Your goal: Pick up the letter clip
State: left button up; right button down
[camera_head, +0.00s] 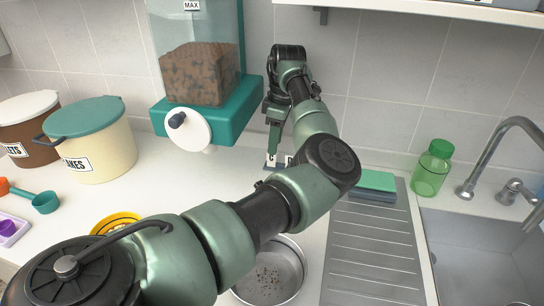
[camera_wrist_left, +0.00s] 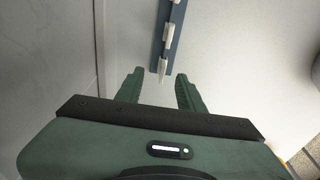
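In the head view the strip (camera_head: 271,166) lies on the counter near the back wall, partly hidden by my arm. My left gripper (camera_wrist_left: 160,86) is open, with nothing between its fingers, and the nearest white piece is in line with the gap. In the head view the left gripper (camera_head: 273,138) points down above the strip. My right gripper is not in view.
A teal kibble dispenser (camera_head: 213,122) stands left of the gripper. A cream tub (camera_head: 100,150) is farther left. A metal bowl (camera_head: 297,262) sits in front, under my arm. A green sponge (camera_head: 374,181), a green bottle (camera_head: 432,168) and a sink (camera_head: 480,250) are to the right.

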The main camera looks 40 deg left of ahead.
aim_at(272, 159)
pick_arm(q)
jog(key=f, duration=0.5)
jog(key=shift+s+a+f+p, duration=0.1)
jog(key=shift+s+a+p, duration=0.2)
jog(key=shift+s+p, duration=0.1)
grip_shut()
